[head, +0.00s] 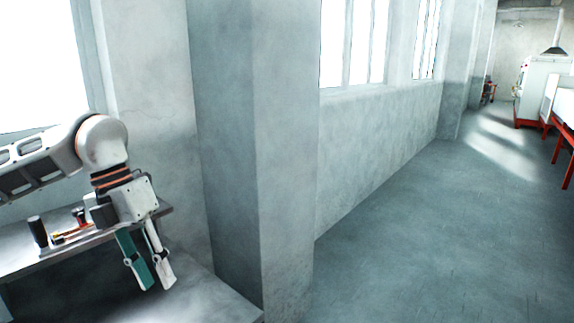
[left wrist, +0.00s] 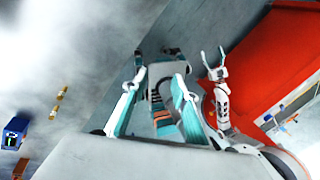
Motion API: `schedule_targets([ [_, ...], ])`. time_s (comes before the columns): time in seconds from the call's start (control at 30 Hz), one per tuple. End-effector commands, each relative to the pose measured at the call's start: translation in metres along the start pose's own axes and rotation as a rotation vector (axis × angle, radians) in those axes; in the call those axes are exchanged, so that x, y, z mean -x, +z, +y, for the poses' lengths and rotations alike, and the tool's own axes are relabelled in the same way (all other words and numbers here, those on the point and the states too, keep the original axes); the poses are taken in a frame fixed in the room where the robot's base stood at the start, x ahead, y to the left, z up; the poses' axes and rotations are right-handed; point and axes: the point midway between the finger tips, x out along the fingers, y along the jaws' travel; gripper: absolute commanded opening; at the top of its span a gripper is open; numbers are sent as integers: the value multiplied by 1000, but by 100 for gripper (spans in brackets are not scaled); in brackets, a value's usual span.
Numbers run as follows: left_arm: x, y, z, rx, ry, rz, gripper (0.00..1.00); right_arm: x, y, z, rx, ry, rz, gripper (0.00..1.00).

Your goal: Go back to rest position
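My left gripper (head: 154,278) hangs pointing down at the lower left of the head view, by the bench's right end. Its teal and pale fingers hold nothing that I can see. In the left wrist view the two fingers of my left gripper (left wrist: 160,72) stand well apart with an empty gap. My right gripper (left wrist: 213,60) shows in the left wrist view, right of centre. Its two fingers are spread and nothing shows between them. The right arm is outside the head view.
A bench (head: 85,245) at the left carries a black cylinder (head: 38,232) and small tools. A concrete pillar (head: 255,150) stands right of my left gripper. Open floor (head: 430,240) lies further right. A red surface (left wrist: 275,50) is beside my right gripper.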

Motion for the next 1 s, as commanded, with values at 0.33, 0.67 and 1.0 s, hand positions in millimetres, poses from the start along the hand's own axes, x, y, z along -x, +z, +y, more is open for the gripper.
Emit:
schedule_targets([
  [0.33,-106,-10,-147,-241,-574,77,28,1,3,-2,-4,-1,-5,71],
  [0.67,-114,-12,-250,-116,-1198,19,28,1,4,-2,-6,0,-7,71],
  [1.0,-107,41,-240,407,-1713,-144,28,1,4,-1,-5,0,-7,71],
])
